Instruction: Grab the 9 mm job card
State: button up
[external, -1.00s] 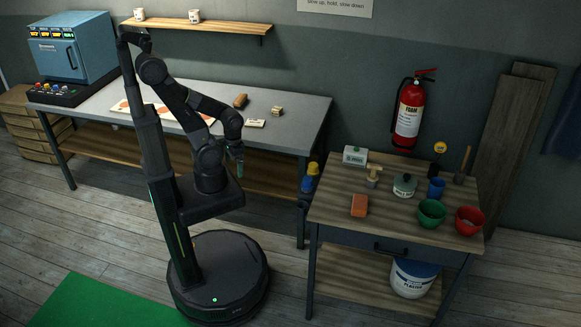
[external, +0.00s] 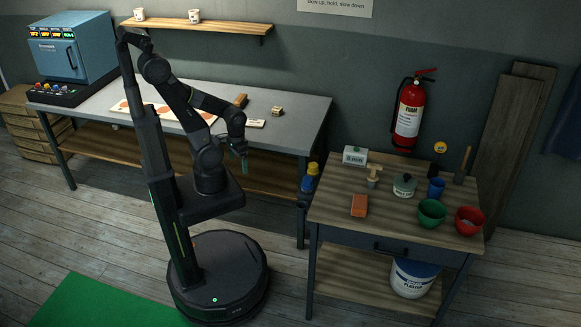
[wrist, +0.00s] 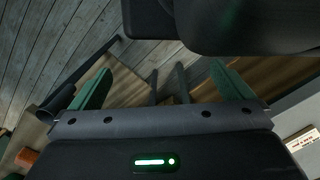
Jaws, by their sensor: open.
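A small white card (external: 255,123) with dark print lies on the front right part of the grey bench (external: 300,116). In the wrist view a white printed card (wrist: 303,139) shows at the right edge on a pale surface. Its print is too small for me to read as 9 mm. My gripper (external: 244,163) hangs in front of the bench's front edge, apart from the card. Its green fingers are spread and empty in the wrist view.
A brown block (external: 241,100) and a small wooden block (external: 277,111) lie behind the card. A wooden side table (external: 330,205) with an orange block (external: 359,205), pots and bowls stands to the right. The bench's right end is clear.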

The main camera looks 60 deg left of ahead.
jog(key=w+a+r+n+t+b, duration=0.1)
jog(key=w+a, duration=0.2)
jog(key=w, duration=0.3)
jog(key=w+a+n, duration=0.2)
jog(key=w+a, duration=0.1)
jog(key=w, duration=0.2)
jog(key=n+t+y+b, duration=0.2)
jog(key=n+y+b, duration=0.15)
jog(key=n, duration=0.25)
send_over(255, 122)
jog(key=s+d, duration=0.2)
jog(key=f, duration=0.5)
jog(key=shift+w+d+f, duration=0.15)
jog(key=shift+d+f, duration=0.05)
jog(key=shift+p+x, duration=0.3)
jog(key=shift+x, duration=2.3)
jog(key=shift+c, duration=0.2)
jog(key=c, duration=0.7)
